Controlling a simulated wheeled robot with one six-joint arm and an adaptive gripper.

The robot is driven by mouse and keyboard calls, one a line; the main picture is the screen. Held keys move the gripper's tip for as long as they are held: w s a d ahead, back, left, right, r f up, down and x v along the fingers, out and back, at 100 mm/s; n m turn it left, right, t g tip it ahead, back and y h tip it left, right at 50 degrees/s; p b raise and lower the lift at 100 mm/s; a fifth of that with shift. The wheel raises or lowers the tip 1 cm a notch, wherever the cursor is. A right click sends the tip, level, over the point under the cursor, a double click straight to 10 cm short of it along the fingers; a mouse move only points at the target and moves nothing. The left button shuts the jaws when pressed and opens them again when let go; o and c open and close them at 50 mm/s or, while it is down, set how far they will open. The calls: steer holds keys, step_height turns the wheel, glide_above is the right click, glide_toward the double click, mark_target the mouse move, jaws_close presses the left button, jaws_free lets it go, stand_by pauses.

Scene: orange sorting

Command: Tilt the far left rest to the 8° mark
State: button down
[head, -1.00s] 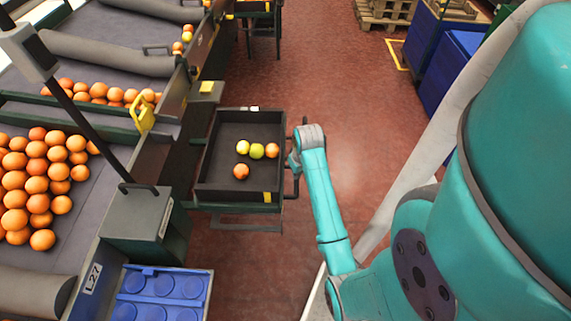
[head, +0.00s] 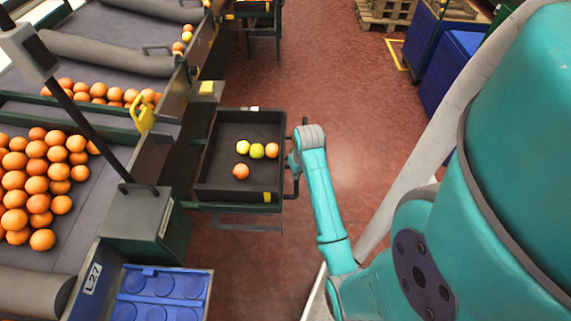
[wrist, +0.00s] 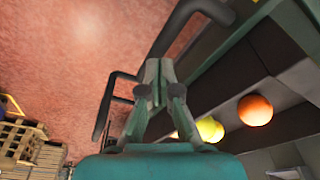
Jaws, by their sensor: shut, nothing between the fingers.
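A dark shallow tray (head: 215,150) on a frame beside the sorting line holds a few oranges and yellow-green fruits. A dark bar handle (head: 304,125) runs along its right side; it shows in the wrist view (wrist: 185,12) as bent tubing. My gripper (head: 294,165) is at that side, partly hidden by my wrist in the head view. In the wrist view my gripper (wrist: 157,84) has its fingers together and empty, close to the handle; whether they touch it I cannot tell. I cannot make out which part is the far left rest, nor any degree mark.
Sorting belts with many oranges (head: 40,190) fill the left. A grey box (head: 135,215) and a blue cup tray (head: 160,293) stand at the lower left. Blue bins (head: 450,75) and pallets (head: 385,12) are at the back right. The red floor between is clear.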

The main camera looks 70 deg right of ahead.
mark_target(297, 181)
steer(key=shift+f, duration=2.1)
stand_by(2.4)
steer(key=shift+r, duration=4.5)
